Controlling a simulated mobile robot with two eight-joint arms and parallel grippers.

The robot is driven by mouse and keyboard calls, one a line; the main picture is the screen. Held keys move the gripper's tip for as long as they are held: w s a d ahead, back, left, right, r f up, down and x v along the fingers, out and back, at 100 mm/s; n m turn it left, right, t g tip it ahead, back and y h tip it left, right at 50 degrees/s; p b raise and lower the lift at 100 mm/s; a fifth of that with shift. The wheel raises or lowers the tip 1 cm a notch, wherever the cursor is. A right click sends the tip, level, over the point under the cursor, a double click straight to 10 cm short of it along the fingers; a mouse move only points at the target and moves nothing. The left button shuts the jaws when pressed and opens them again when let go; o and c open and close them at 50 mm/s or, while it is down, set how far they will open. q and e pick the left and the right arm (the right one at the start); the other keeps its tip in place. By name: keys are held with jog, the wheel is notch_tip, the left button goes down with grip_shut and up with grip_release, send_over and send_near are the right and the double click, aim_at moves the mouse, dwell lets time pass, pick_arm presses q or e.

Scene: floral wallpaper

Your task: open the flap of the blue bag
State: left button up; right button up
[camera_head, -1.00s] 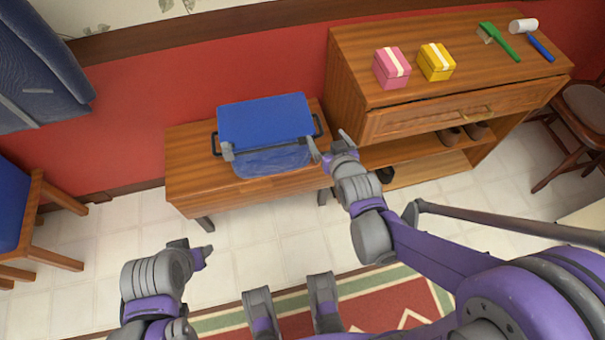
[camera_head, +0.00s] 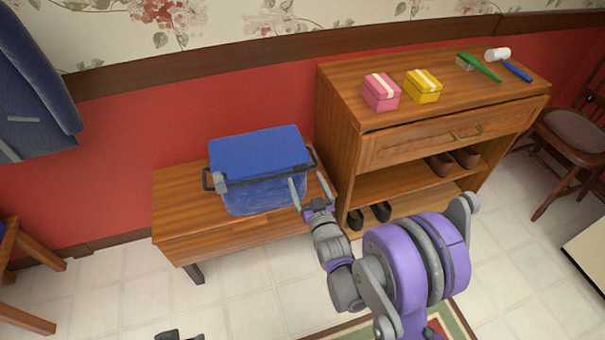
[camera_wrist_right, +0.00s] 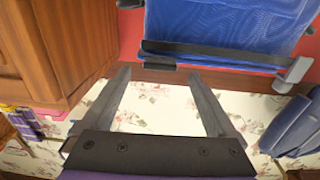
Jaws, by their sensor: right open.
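The blue bag (camera_head: 265,195) stands on a low wooden bench against the red wall. Its brighter blue flap (camera_head: 258,150) lies across the top and looks closed. A dark bar (camera_head: 262,178) runs along the front with a grey clasp piece at its left end. My right gripper (camera_head: 309,182) is open and empty, by the bag's front right corner; I cannot tell whether it touches. In the right wrist view the bag (camera_wrist_right: 220,22) is beyond the open fingers (camera_wrist_right: 160,75), with nothing between them. Only a sliver of my left gripper (camera_head: 180,336) shows at the bottom edge.
The low bench (camera_head: 180,205) has bare wood left of the bag. A chair (camera_head: 575,140) stands far right.

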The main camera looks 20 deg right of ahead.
aim_at(302, 171)
jog(key=shift+w, duration=2)
jog(key=c, duration=0.8)
jog(key=shift+o, duration=0.2)
jog(key=shift+r, duration=0.1)
